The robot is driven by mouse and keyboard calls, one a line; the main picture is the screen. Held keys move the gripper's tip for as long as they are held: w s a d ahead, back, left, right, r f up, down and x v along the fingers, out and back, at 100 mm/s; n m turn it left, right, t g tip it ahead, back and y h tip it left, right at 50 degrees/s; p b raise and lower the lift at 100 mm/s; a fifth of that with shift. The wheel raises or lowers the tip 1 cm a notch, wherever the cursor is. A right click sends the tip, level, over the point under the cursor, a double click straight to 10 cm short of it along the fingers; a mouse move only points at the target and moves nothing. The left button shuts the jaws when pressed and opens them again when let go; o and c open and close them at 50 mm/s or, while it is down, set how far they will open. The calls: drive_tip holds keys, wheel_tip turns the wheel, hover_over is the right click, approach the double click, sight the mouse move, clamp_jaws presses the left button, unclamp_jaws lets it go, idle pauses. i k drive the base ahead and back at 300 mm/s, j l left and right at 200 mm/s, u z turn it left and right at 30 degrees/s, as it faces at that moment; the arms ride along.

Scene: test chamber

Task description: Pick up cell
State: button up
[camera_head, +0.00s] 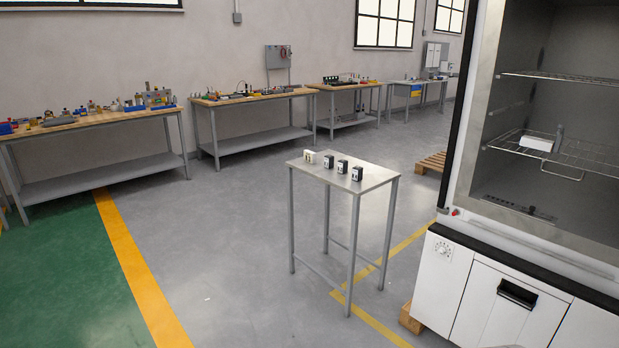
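A small metal table (369,181) stands in the middle of the floor. Several small block-shaped cells are in a row on its top. A pale one (309,157) is at the left end. Black ones with light markings follow to the right: one (328,161), a second (342,167) and a third (357,173). They stand apart from each other. My gripper is not visible in this view.
An open test chamber (472,205) with wire shelves stands at the right. A white box (537,143) sits on its lower shelf (590,163). Workbenches (90,121) line the back wall. A wooden pallet (433,161) lies behind the table. The floor left of the table is clear.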

sight(342, 164)
drive_tip(key=i+l, duration=0.1)
drive_tip(key=i, duration=0.4)
drive_tip(key=i+l, duration=0.1)
drive_tip(key=i, duration=0.45)
drive_tip(key=i+l+u, duration=0.1)
drive_tip(key=i, duration=0.4)
drive_tip(key=i+l, duration=0.15)
drive_tip(key=i, duration=0.35)
drive_tip(key=i+l, duration=0.15)
drive_tip(key=i, duration=0.4)
drive_tip(key=i+l+u, duration=0.1)
drive_tip(key=i, duration=0.4)
drive_tip(key=i+l, duration=0.2)
drive_tip(key=i, duration=0.3)
